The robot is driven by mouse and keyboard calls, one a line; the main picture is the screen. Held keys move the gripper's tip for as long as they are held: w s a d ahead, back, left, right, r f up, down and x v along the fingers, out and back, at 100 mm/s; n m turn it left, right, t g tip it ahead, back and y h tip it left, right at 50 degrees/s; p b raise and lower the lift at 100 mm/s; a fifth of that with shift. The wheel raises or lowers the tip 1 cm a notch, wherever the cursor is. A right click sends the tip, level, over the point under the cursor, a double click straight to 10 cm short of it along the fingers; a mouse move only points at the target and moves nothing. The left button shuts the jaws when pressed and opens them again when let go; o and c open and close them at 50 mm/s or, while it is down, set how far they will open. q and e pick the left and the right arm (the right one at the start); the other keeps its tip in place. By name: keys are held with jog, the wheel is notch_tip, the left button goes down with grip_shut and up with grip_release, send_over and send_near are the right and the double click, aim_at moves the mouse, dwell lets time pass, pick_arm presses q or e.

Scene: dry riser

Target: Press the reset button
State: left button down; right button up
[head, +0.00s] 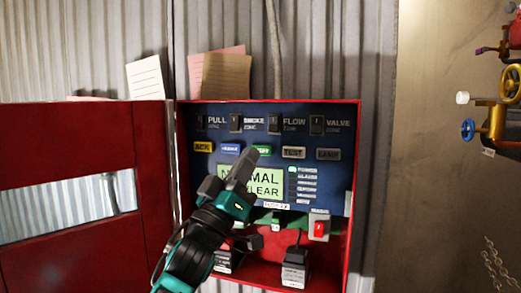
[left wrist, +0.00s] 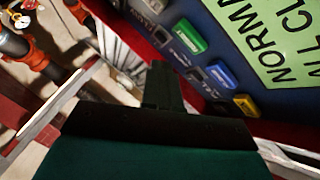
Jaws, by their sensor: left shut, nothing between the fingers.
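The green button (head: 262,149), whose label I cannot read fully, sits in the middle of the button row on the blue panel, between a blue button (head: 230,149) and a grey TEST button (head: 293,152). My left gripper (head: 244,165) is shut and empty. In the head view its tip is just below and left of the green button and covers part of the display (head: 265,182). In the left wrist view, the fingers (left wrist: 160,75) point toward the panel beside the green button (left wrist: 189,37). I cannot tell whether they touch it. My right gripper is not in view.
The panel is inside a red cabinet (head: 355,180) with its door (head: 80,140) swung open to the left. A yellow button (head: 203,147) is at the row's left. A red switch (head: 319,229) is lower right. Pipes with valves (head: 497,115) are at far right.

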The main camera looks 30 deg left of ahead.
pick_arm(q)
jog(key=s, duration=0.2)
jog(key=shift+s+d, duration=0.3)
jog(key=shift+s, duration=0.05)
jog(key=shift+w+f, duration=0.1)
dwell(0.5)
jog(key=d+f+m+g, duration=0.15)
jog(key=f+g, duration=0.25)
jog(key=f, duration=1)
jog(key=d+f+m+g, duration=0.1)
jog(key=d+f+g, duration=0.25)
jog(key=f, duration=1.15)
jog(key=s+d+f+m+g, duration=0.1)
jog(key=s+d+f+g, duration=0.2)
jog(key=s+f, duration=0.4)
jog(key=s+d+f+m+g, duration=0.2)
jog(key=s+d+f+g, duration=0.2)
jog(key=s+f, duration=0.4)
notch_tip(320, 180, down, 7)
jog(key=shift+s+d+f+g, duration=0.1)
jog(key=shift+s+d+g, duration=0.15)
jog(key=shift+g, duration=0.4)
